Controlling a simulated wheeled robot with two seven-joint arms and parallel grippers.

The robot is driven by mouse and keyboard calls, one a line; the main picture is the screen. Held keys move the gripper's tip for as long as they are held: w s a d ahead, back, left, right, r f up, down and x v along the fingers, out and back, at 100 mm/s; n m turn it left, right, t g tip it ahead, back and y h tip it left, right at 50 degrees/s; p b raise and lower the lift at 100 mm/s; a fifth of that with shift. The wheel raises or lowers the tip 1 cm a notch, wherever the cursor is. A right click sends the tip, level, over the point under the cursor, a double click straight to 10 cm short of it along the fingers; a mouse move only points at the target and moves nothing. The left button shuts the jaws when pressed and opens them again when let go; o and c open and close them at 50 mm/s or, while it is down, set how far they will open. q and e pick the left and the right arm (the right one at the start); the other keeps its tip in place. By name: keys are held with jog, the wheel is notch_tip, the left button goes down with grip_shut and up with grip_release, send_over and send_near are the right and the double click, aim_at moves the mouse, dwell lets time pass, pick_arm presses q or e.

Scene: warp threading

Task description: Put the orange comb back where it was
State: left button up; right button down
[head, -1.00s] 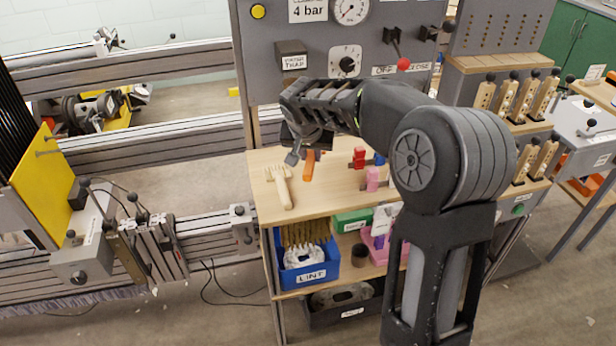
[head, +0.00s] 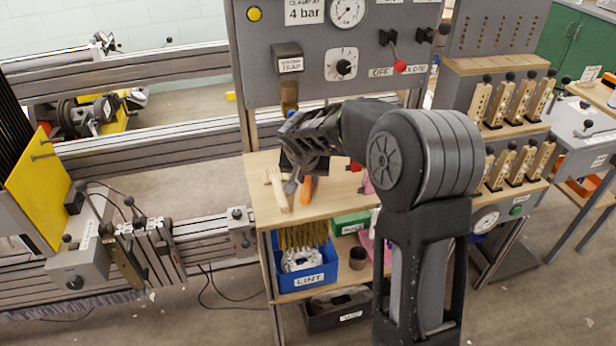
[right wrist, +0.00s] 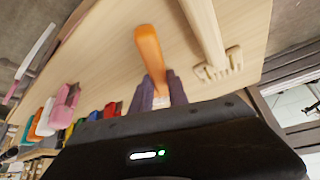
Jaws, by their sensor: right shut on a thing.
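The orange comb (head: 307,190) shows at the left part of the wooden shelf top, partly hidden by my right gripper (head: 294,184). In the right wrist view the orange comb (right wrist: 149,45) points away from between the two fingers of my right gripper (right wrist: 160,92), which is shut on it. I cannot tell whether the comb touches the wood. My left gripper is not in view.
A pale wooden comb-like tool (head: 277,190) lies just left of the orange comb; its teeth (right wrist: 218,66) show in the right wrist view. Pink, red and other coloured pieces (right wrist: 64,102) stand farther along the wooden top (head: 325,204). A blue LINT bin (head: 308,279) sits below.

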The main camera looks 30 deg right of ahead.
jog(key=shift+f, duration=0.1)
jog(key=c, duration=1.3)
grip_release()
jog(key=shift+r, duration=0.3)
jog(key=v, duration=1.1)
jog(key=shift+s+a+r, duration=0.15)
jog(key=shift+s+r, duration=0.1)
